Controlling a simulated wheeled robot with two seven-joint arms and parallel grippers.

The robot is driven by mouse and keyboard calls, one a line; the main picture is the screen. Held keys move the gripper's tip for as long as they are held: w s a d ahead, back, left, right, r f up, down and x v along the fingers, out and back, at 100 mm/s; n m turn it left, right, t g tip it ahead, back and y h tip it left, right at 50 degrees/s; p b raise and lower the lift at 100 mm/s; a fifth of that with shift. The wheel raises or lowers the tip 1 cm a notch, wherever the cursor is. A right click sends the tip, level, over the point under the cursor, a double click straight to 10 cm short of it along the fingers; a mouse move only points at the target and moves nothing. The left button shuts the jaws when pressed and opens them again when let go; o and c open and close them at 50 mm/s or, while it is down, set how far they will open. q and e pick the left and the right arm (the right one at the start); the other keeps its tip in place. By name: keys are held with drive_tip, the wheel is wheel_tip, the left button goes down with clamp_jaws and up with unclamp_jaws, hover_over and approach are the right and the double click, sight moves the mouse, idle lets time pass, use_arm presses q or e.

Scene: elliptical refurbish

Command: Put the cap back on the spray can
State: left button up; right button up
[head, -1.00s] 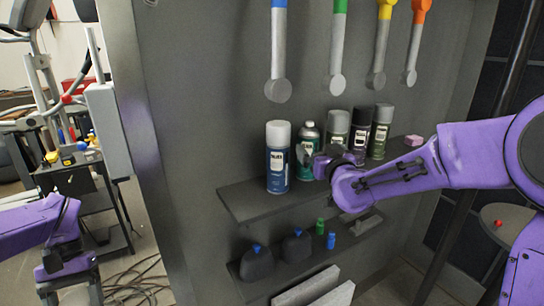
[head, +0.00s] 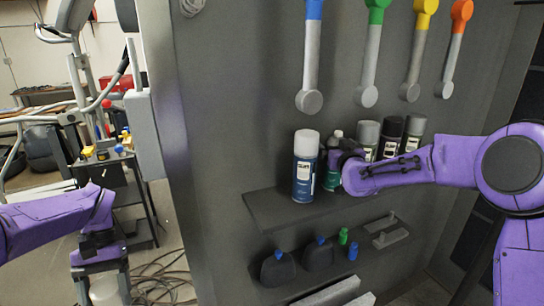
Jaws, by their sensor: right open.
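Spray cans stand in a row on the upper shelf (head: 275,212) in the head view. The blue can (head: 304,178) at the left end has a tall white top. A green can (head: 331,183) with a narrower grey top stands beside it, partly covered by my right wrist. My right gripper (head: 342,158) is at the row, just right of the green can's upper part. It is open, but its fingers are largely hidden by my wrist. I cannot make out a loose cap.
Other cans include a grey one (head: 367,135) and a black-topped one (head: 391,135). A lower shelf holds dark bottles (head: 278,269) and small green (head: 343,236) and blue (head: 353,252) bottles. Coloured-handled tools (head: 369,60) hang above. Cables (head: 160,280) lie on the floor at left.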

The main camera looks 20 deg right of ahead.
drive_tip(key=shift+w, duration=0.15)
drive_tip(key=c, duration=1.8)
drive_tip(key=shift+c, duration=0.2)
